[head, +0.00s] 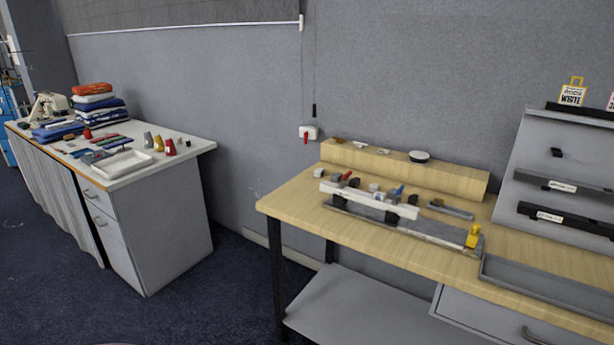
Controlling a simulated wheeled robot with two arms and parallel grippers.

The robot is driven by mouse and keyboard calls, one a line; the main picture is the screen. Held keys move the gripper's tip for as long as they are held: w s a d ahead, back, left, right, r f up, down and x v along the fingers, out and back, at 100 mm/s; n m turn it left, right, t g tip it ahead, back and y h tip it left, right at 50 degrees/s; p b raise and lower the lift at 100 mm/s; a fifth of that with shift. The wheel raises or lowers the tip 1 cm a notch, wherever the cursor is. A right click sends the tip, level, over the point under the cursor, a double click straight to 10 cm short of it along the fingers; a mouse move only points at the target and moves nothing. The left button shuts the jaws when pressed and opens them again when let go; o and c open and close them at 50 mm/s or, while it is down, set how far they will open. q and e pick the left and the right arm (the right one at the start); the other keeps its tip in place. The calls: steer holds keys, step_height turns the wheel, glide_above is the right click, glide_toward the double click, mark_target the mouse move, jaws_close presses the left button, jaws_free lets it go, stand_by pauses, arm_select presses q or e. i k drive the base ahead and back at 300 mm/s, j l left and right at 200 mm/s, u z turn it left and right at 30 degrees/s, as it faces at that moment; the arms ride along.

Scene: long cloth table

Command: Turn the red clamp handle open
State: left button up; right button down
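A small red handle (346,176) shows at the left end of a pale bar-shaped fixture (368,199) on the wooden workbench (290,205). It looks tilted, but it is too small to tell whether the clamp is open or closed. A blue handle (398,191) stands farther right on the same fixture. The fixture rests on dark supports over a long grey base (430,226). A yellow block (473,236) sits at the right end of the base. Neither of my grippers is in view.
A raised wooden ledge (450,176) with a round dark-and-white item (419,156) runs behind the fixture. A grey sloped rack (560,170) stands at right. A cluttered white-topped table (185,160) is at left. Dark carpet (240,285) lies open between them.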

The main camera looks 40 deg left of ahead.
mark_target(345, 178)
steer(key=u, duration=1)
steer(key=i+l+u, duration=0.1)
